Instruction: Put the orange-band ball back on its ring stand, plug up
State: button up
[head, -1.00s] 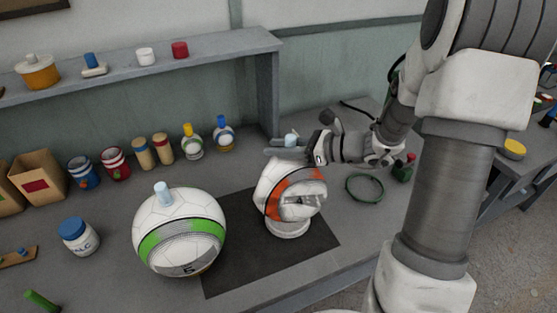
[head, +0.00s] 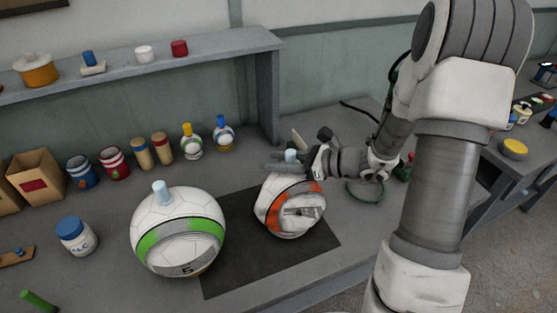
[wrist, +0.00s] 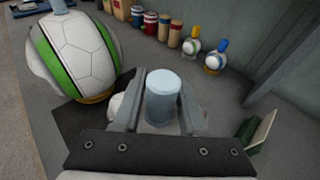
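The orange-band ball (head: 283,215) is white with an orange band and a light panel on its front. It is over the dark mat (head: 235,270), and its band leans. Its pale blue plug (head: 291,155) points up; in the wrist view the plug (wrist: 162,98) stands between both fingers, close against them. My gripper (head: 288,163) reaches in from the right at the ball's top and looks shut on the plug. The ring stand cannot be made out now; the ball covers that spot, and I cannot tell if it is seated.
A green-band ball (head: 178,210) with a pale plug stands close on the left. A green cable loop (head: 364,194) lies to the right. A small green block (wrist: 261,130) is right of my gripper. Jars and small bottles (head: 190,142) line the back, below a shelf (head: 130,70).

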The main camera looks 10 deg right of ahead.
jog(key=shift+o, duration=1.1)
jog(key=shift+r, duration=0.15)
jog(key=shift+r+p, duration=0.3)
jog(key=shift+p, duration=0.1)
jog(key=v, duration=1.2)
jog(key=shift+r, duration=0.1)
